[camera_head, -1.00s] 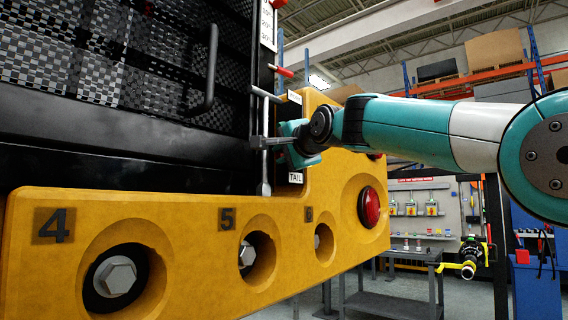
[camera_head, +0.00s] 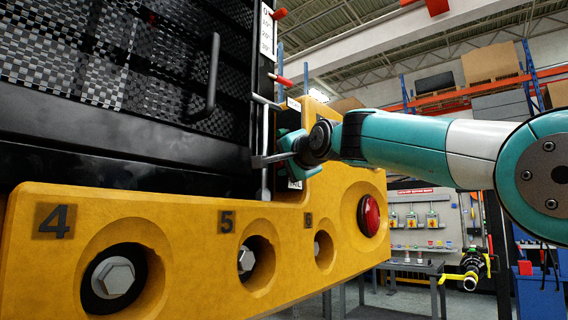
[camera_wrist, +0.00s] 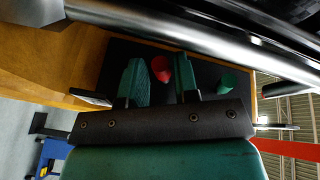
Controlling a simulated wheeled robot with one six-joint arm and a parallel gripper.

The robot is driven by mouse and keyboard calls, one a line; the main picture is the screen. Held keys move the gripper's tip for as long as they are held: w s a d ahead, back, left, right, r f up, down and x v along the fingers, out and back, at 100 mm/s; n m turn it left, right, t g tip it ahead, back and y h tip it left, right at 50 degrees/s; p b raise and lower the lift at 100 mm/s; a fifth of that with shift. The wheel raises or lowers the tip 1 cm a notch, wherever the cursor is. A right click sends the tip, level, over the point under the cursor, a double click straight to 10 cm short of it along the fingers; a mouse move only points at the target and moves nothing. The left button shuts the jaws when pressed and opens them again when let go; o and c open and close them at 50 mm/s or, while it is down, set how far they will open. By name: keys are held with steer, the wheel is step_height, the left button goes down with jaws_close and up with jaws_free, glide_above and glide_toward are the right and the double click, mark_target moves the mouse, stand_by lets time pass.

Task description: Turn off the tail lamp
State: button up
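The TAIL label (camera_head: 295,184) sits on a dark strip of the yellow carrier body (camera_head: 150,205), partly covered by my gripper (camera_head: 268,160). In the wrist view my gripper (camera_wrist: 161,66) has its two teal fingers apart over a dark panel. A red button (camera_wrist: 161,69) shows between the fingers, and a green button (camera_wrist: 229,82) stands to the right of them. I cannot tell whether the fingers touch the red button. In the head view the control itself is hidden behind my gripper. A round red lamp (camera_head: 369,215) is at the right end of the carrier; whether it is lit is unclear.
A thin grey upright rod (camera_head: 265,130) stands close to the fingers. A black frame with a handle (camera_head: 212,75) rises at the left. In the wrist view a shiny metal bar (camera_wrist: 190,40) crosses the top. A grey workbench (camera_head: 410,268) stands at the back right.

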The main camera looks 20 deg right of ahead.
steer(key=b+v, duration=0.5)
steer(key=v, duration=1.2)
steer(key=shift+s, duration=0.2)
steer(key=s+a+f+n+g+p, duration=0.1)
steer(key=s+a+f+n+g, duration=0.15)
steer(key=f, duration=0.55)
steer(key=s+a+f+n+g+p, duration=0.1)
steer(key=f+n+g, duration=0.25)
steer(key=f, duration=0.55)
steer(key=s+a+f+n+g+p, duration=0.1)
steer(key=a+f+n+g, duration=0.15)
steer(key=f, duration=0.55)
steer(key=s+f+n+g+p, duration=0.2)
steer(key=s+f+n+g, duration=0.6)
steer(key=s+f, duration=0.9)
steer(key=shift+s, duration=0.5)
steer(key=shift+n+g, duration=0.25)
